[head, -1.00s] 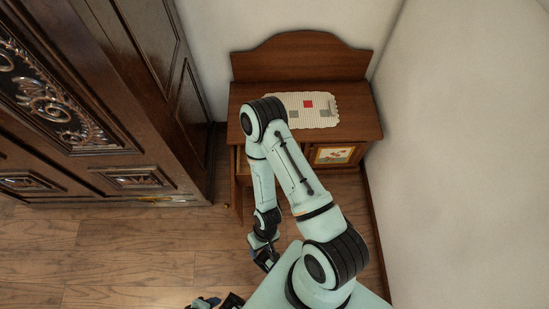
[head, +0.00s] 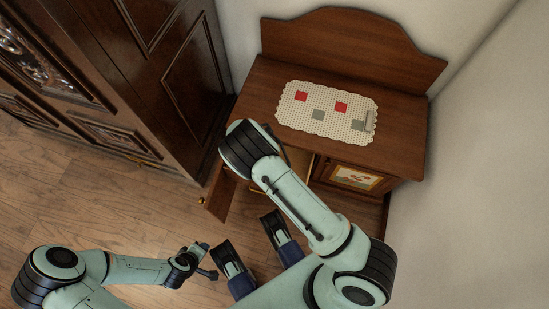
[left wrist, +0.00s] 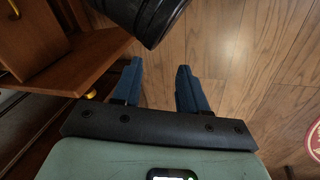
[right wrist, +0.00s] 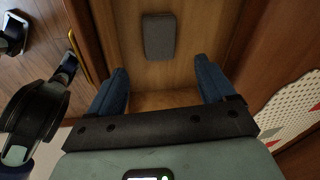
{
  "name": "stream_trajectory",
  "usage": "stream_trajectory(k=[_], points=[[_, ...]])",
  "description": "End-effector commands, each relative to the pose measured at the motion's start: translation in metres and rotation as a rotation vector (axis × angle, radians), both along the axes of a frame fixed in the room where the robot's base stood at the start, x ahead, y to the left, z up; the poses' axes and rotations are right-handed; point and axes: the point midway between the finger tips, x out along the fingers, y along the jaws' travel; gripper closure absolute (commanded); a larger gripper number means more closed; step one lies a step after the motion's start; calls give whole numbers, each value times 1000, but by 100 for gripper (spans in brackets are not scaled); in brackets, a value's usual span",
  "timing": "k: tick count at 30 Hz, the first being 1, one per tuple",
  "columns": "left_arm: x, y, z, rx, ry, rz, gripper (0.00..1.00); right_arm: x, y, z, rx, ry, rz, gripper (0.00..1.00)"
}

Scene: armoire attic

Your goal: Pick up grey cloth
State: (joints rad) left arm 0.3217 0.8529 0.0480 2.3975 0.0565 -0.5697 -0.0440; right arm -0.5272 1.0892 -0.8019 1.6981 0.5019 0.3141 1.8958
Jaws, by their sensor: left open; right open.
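A small dark grey rectangular piece, which looks like the folded grey cloth (right wrist: 159,36), lies flat on pale wood inside an open drawer or compartment in the right wrist view. My right gripper (right wrist: 160,68) is open and empty. The grey piece appears just beyond and between its fingertips, apart from them. In the head view my right arm's own upper link hides this gripper and the grey piece. My left gripper (left wrist: 158,68) is open and empty above the floor, beside dark wooden furniture.
The wooden cabinet (head: 400,110) carries a cream mat (head: 337,104) with red and grey squares. An open wooden panel (head: 219,193) juts out at its left. A dark armoire (head: 165,70) stands left and a white wall (head: 490,180) right. The wooden floor (head: 110,215) is clear at left.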

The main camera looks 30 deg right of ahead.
Motion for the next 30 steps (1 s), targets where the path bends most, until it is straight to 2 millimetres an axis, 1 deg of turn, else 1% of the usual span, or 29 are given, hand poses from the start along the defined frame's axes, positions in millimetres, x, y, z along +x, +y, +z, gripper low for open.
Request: stream_trajectory(k=[1,5,8,9,13,15,18,23,25,30], points=[[1,1,-10,-1,1,4,57,1,-2,-5,-1,2,-55,17],[5,3,-18,-1,-9,13,57,0,-7,-12,-1,5,-140,17],[12,7,-23,8,-29,22,57,0,-10,-28,-1,6,-151,17],[16,10,-26,13,-40,26,57,0,-11,-36,0,7,-150,17],[17,14,-37,22,-36,34,57,1,-16,-61,0,7,-148,17],[10,15,-44,21,-11,35,57,1,-17,-72,0,6,-147,17],[2,16,-49,20,12,36,57,2,-19,-81,0,5,-147,17],[-2,17,-53,19,29,36,57,2,-20,-87,1,4,-146,17],[-6,18,-57,19,42,37,57,1,-21,-93,0,5,-147,17],[-25,20,-74,17,105,40,57,-3,-25,-119,-1,7,-147,17]])
